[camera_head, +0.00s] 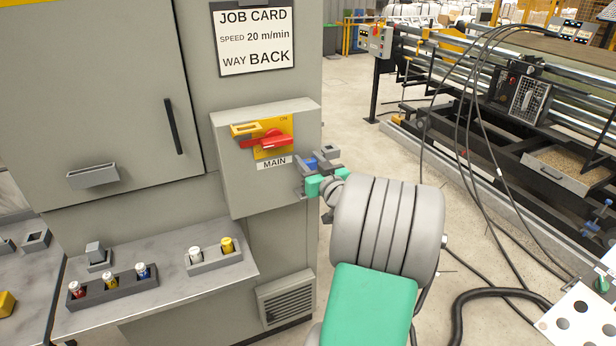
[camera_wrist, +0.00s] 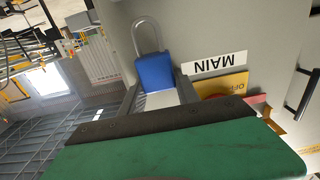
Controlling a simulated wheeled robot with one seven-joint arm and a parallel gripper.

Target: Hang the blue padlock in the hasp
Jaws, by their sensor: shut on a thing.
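The blue padlock (camera_wrist: 155,72) with its silver shackle is held between the fingers of my gripper (camera_wrist: 160,92) in the wrist view, its shackle pointing away from the jaws. In the head view the padlock (camera_head: 310,163) is a small blue patch, partly hidden by my gripper (camera_head: 318,166). My gripper is just right of the grey MAIN switch box (camera_head: 233,178), apart from the hasp. The box carries a red handle (camera_head: 268,140) on a yellow plate. A yellow bracket with an opening, which looks like the hasp (camera_head: 246,130), is at the plate's upper left.
Below the box, a grey shelf (camera_head: 200,279) bears a dark rack (camera_head: 112,293) and a grey rack (camera_head: 214,261) with small coloured pieces. A cabinet handle (camera_head: 172,126) and a bin (camera_head: 93,176) stick out at left. Cables and machinery lie at right.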

